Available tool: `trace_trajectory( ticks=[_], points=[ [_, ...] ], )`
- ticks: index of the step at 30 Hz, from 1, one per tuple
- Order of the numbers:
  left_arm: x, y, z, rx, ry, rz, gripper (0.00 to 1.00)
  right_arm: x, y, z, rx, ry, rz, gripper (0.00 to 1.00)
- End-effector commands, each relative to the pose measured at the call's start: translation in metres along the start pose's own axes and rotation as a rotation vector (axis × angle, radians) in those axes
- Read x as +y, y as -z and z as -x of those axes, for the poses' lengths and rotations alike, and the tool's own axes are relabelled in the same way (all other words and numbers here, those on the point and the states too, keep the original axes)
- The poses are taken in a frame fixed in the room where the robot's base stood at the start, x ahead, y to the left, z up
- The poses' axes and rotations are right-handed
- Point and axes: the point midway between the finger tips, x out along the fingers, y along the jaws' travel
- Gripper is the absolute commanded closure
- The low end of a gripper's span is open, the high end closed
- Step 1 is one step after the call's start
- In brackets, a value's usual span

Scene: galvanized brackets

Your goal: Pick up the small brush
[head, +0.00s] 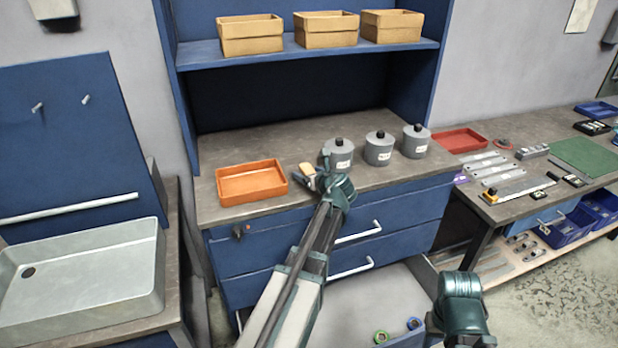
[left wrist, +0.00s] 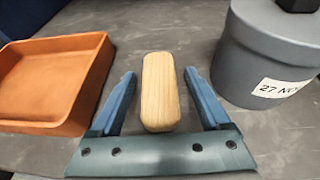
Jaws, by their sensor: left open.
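The small brush shows as a rounded, light wooden block (left wrist: 158,105) on the grey worktop in the left wrist view. No bristles show. In the head view only a small tan part of it (head: 306,168) shows at my left gripper (head: 313,180). The gripper is open, with one blue finger on each side of the wooden block in the left wrist view (left wrist: 160,74). A gap shows between the block and each finger. My right arm shows at the lower right of the head view, but its gripper does not.
An orange tray (head: 251,197) stands left of the brush. Several lidded grey canisters (head: 338,156) stand to its right, the nearest close to my gripper. Tan boxes (head: 250,45) sit on the shelf above. An open drawer (head: 350,318) lies below the worktop.

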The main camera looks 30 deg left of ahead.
Motion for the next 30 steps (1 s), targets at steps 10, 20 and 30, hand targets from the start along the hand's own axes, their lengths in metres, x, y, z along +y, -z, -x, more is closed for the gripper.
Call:
trace_trajectory(
  ticks=[10, 20, 30],
  points=[
    [0.0002, -0.0003, 0.0013, 0.0, 0.0, 0.0, 0.6, 0.0001, -0.0001, 0.0008, 0.0, 0.0, 0.0, 0.5],
    [0.0001, -0.0004, 0.0013, 0.0, 0.0, 0.0, 1.0, 0.0001, -0.0001, 0.0008, 0.0, 0.0, 0.0, 0.5],
    [-0.0003, -0.0023, 0.0026, 0.0, 0.0, 0.0, 1.0, 0.0003, -0.0002, 0.0031, 0.0, 0.0, 0.0, 0.5]
  ],
)
